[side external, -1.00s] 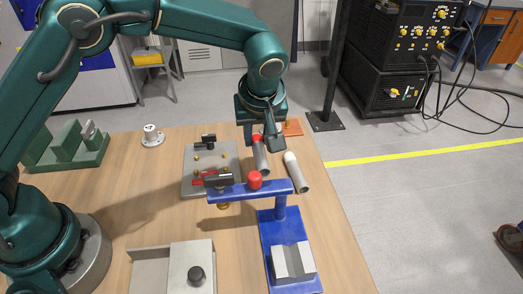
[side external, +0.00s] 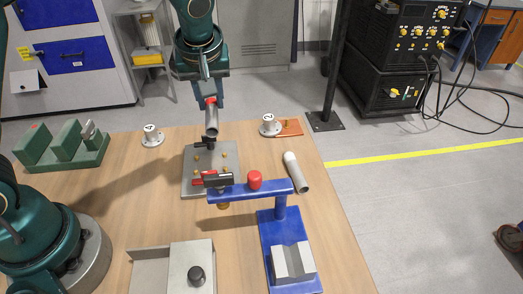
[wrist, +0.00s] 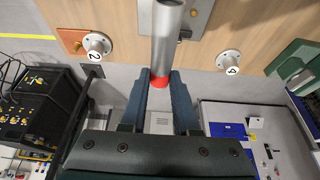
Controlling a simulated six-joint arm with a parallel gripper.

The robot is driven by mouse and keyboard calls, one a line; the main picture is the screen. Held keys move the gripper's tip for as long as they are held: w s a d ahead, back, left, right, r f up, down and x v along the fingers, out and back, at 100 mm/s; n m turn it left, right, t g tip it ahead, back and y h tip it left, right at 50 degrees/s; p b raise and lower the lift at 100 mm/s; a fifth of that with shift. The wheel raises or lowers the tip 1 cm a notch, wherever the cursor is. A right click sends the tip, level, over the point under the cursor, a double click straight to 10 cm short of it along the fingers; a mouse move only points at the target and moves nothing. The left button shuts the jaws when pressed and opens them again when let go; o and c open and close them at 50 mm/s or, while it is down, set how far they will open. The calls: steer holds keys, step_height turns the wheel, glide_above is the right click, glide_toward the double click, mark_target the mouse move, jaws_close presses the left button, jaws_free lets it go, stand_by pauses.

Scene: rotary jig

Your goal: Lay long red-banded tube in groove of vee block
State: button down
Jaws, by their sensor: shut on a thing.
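The grey tube with a red band (side external: 212,121) is held in the air above the back of the table, over the far edge of the grey plate. My gripper (side external: 211,98) is shut on it at the red band. In the wrist view my gripper (wrist: 160,88) has its two fingers on either side of the tube (wrist: 166,35), whose hollow free end points away from the fingers. A grey block (side external: 292,263), which looks like the vee block, sits on the blue stand's base at the front right. Its groove appears empty; my gripper is well behind it.
The blue stand (side external: 281,222) carries a raised arm with a red knob (side external: 254,180). A white-ended tube (side external: 297,172) lies at right. The grey plate (side external: 228,160) bears clamps and pins. A green fixture (side external: 62,148) stands at left; numbered round posts (side external: 152,137) (side external: 270,125) stand behind.

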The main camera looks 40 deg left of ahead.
steer(key=shift+s, duration=0.15)
steer(key=shift+s+a+r+n, duration=0.15)
steer(key=shift+a+r+n, duration=0.1)
steer(key=shift+n, duration=0.65)
steer(key=s+d+r, duration=0.1)
steer(key=s+d, duration=0.1)
steer(key=d, duration=0.5)
steer(key=s+d+r, duration=0.2)
steer(key=d, duration=0.5)
steer(key=s+d+r, duration=0.1)
steer(key=s+d, duration=0.1)
steer(key=d, duration=0.5)
steer(key=shift+s+r, duration=0.2)
steer(key=shift+r, duration=0.05)
steer(key=s+d+f+m, duration=0.2)
steer(key=s+d, duration=0.2)
steer(key=d, duration=0.1)
steer(key=shift+w+f, duration=0.1)
steer(key=shift+f, duration=4.5)
